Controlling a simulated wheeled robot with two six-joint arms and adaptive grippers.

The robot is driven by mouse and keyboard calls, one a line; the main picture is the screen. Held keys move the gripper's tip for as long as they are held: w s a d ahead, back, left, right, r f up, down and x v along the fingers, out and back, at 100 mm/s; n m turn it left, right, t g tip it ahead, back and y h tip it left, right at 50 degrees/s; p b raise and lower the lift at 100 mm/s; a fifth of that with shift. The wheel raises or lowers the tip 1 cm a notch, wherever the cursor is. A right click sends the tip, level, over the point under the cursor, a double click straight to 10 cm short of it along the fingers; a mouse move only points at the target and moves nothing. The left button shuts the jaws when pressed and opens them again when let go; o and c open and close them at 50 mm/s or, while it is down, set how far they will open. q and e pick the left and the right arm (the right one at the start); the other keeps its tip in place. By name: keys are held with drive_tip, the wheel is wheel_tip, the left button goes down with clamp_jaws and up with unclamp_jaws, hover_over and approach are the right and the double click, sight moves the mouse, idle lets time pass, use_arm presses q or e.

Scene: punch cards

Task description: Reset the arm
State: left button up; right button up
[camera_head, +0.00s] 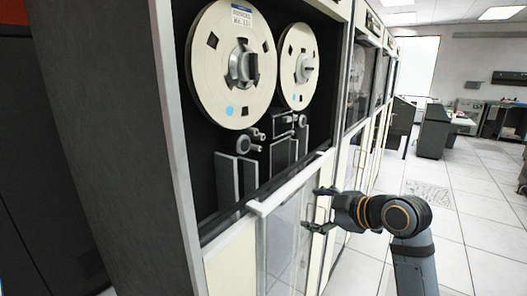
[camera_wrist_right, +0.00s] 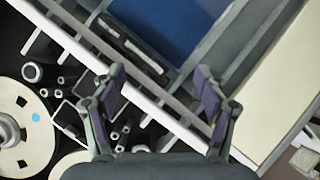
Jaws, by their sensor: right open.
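My right gripper (camera_head: 313,209) comes in from the right in the head view, in front of the cabinet's lower part. Its two fingers are spread, one above the other, with nothing between them. In the right wrist view the open fingers (camera_wrist_right: 160,85) frame a pale frame edge; I cannot tell whether they touch it. The tape cabinet (camera_head: 176,150) has a clear panel (camera_head: 283,240) low on its front, left of the gripper. My left gripper is not in view.
Two cream tape reels, a large one (camera_head: 205,50) and another (camera_head: 290,80), sit in the cabinet's open upper bay. More cabinets (camera_head: 372,120) stand in a row behind. Tiled floor (camera_head: 465,215) is clear at right; desks (camera_head: 436,130) stand farther back.

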drive_tip(key=s+d+f+m+g+h, duration=0.15)
drive_tip(key=s+f+m, duration=0.3)
drive_tip(key=f, duration=0.55)
drive_tip(key=s+d+f+m+g+h, duration=0.1)
drive_tip(key=s+d+f+m+h, duration=0.2)
drive_tip(key=s+f, duration=0.5)
drive_tip(key=s+d+f+m+g+h, duration=0.2)
drive_tip(key=s+d+f+m, duration=0.15)
drive_tip(key=s+f, duration=0.4)
drive_tip(key=s+d+f+m+g+h, duration=0.2)
drive_tip(key=s+f+m, duration=0.2)
drive_tip(key=s+f, duration=0.4)
drive_tip(key=s+d+f+g+p, duration=0.1)
drive_tip(key=d+f, duration=0.1)
drive_tip(key=f, duration=0.9)
drive_tip(key=s+d+f+g+p, duration=0.1)
drive_tip(key=s+f, duration=0.1)
drive_tip(key=f, duration=1)
drive_tip(key=s+d+f+p, duration=0.1)
drive_tip(key=s+f, duration=1.4)
drive_tip(key=s, duration=0.3)
drive_tip(key=shift+s+d+f+g, duration=0.2)
drive_tip(key=shift+s+f+g, duration=0.1)
drive_tip(key=shift+f+g, duration=0.1)
